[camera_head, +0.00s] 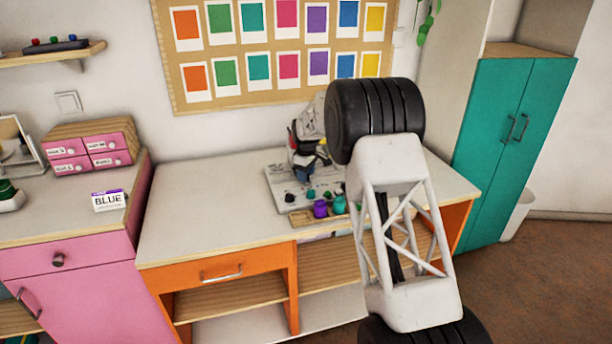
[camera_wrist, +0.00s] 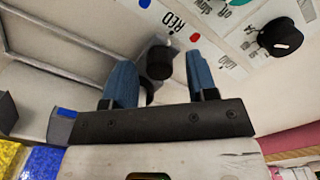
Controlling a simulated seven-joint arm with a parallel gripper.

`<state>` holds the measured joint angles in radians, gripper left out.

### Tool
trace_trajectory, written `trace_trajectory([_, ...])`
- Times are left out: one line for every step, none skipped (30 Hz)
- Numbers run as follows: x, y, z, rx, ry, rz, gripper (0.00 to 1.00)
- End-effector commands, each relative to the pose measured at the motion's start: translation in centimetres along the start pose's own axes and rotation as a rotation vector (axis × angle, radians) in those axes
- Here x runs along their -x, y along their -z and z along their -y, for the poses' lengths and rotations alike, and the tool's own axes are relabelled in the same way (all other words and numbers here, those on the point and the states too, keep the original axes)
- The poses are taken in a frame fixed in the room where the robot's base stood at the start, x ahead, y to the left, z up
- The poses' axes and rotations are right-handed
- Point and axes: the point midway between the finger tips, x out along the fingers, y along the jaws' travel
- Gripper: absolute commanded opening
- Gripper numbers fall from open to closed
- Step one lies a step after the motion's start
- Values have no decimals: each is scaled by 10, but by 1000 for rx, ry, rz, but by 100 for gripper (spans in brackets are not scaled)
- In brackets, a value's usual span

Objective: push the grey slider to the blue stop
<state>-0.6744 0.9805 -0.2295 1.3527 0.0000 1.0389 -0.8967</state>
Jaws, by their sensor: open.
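My gripper (camera_wrist: 160,63) is open, with its two blue fingers apart in the wrist view. A dark round knob on a grey block (camera_wrist: 157,44) shows beyond and between the fingers; it may be the grey slider. I cannot tell whether a finger touches it. A textured blue block (camera_wrist: 42,161) lies at the lower left, beside a yellow one; I cannot tell whether it is the blue stop. In the head view, my arm largely covers the gripper and the white board (camera_head: 281,187), and I cannot make out slider or stop there.
A label reading RED stands near a red dot (camera_wrist: 194,37), and a black dial (camera_wrist: 280,37) is at the upper right. Purple (camera_head: 320,208) and teal (camera_head: 340,205) pieces stand at the board's front. The table (camera_head: 195,215) left of the board is clear.

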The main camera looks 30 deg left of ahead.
Motion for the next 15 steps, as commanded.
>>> trace_trajectory([-2,0,0,0,-1,-1,53])
trace_trajectory([-3,0,0,0,-1,-1,53])
trace_trajectory([-5,0,0,0,-2,-1,53])
trace_trajectory([-6,0,0,0,-2,-1,53])
trace_trajectory([-6,0,0,0,-2,-1,53])
trace_trajectory([-7,0,0,0,-2,-1,53])
trace_trajectory([-7,0,0,0,-2,-1,53])
trace_trajectory([-7,0,0,0,-2,-1,53])
trace_trajectory([-7,0,0,0,-1,-1,53])
trace_trajectory([-7,0,0,0,-1,-1,53])
trace_trajectory([-7,0,0,0,-1,-1,53])
trace_trajectory([-7,0,0,0,-1,-1,53])
trace_trajectory([-7,0,0,0,-1,-1,53])
trace_trajectory([-7,0,0,0,-1,-1,50])
trace_trajectory([-7,0,0,0,-1,-1,44])
